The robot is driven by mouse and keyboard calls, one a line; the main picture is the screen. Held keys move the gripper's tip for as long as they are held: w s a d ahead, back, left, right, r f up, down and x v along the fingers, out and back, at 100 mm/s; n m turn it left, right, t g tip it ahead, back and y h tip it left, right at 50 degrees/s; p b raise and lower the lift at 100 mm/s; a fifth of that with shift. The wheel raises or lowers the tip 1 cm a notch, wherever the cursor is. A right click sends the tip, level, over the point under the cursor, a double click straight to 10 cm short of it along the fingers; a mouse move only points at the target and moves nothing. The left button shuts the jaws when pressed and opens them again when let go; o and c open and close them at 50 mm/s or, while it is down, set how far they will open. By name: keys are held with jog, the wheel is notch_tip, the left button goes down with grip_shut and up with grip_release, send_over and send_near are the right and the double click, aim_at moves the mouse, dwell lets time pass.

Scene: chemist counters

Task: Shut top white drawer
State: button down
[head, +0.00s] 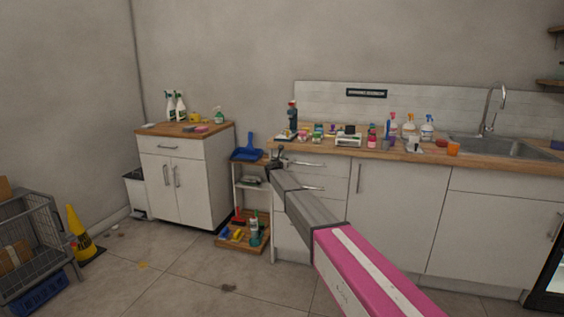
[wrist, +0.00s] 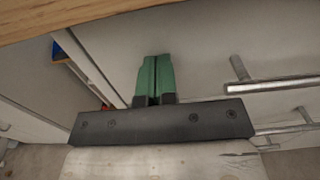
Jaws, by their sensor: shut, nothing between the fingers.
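The top white drawer (head: 325,166) is under the left end of the long wooden counter, with a metal bar handle. In the wrist view its pale front (wrist: 205,60) lies below the counter edge, and its handle (wrist: 275,85) is to the right. I cannot tell whether a small gap is left behind the front. My gripper (head: 272,158) is at the drawer's upper left, just below the counter edge. In the wrist view its green fingers (wrist: 154,80) are together and empty, pointing at the front left of the handle. Contact with the front is unclear.
A lower handle (wrist: 285,129) shows under the first. The counter (head: 420,154) holds bottles, small items and a sink. A low shelf with a blue dustpan (head: 247,149) stands left of the drawers, beside a separate white cabinet (head: 180,178). The floor in front is mostly clear.

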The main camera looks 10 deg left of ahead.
jog(key=s+a, duration=0.3)
jog(key=s, duration=1)
jog(key=s+d+f+m+g+h, duration=0.1)
jog(key=s+d+f+m+g, duration=0.2)
jog(key=s+d+f+m, duration=0.45)
jog(key=s+d+f+m+g+h, duration=0.1)
jog(key=s+d+f+m+g, duration=0.3)
jog(key=s+d, duration=0.65)
jog(key=s+d+f+m+g+h, duration=0.1)
jog(key=s+d+f+m+g, duration=0.25)
jog(key=s+d+m, duration=0.6)
jog(key=s+d+f+m+g+y, duration=0.2)
jog(key=s+d+m, duration=0.1)
jog(key=s, duration=0.5)
jog(key=s+d+f+m+g+y, duration=0.2)
jog(key=s+m, duration=0.3)
jog(key=s, duration=0.4)
jog(key=s+d+f+m+g+y, duration=0.2)
jog(key=s+d+f+m+g, duration=0.1)
jog(key=s, duration=0.5)
jog(key=shift+s+d+f+m, duration=0.15)
jog(key=shift+s+d+m, duration=0.25)
jog(key=shift+d+m, duration=0.4)
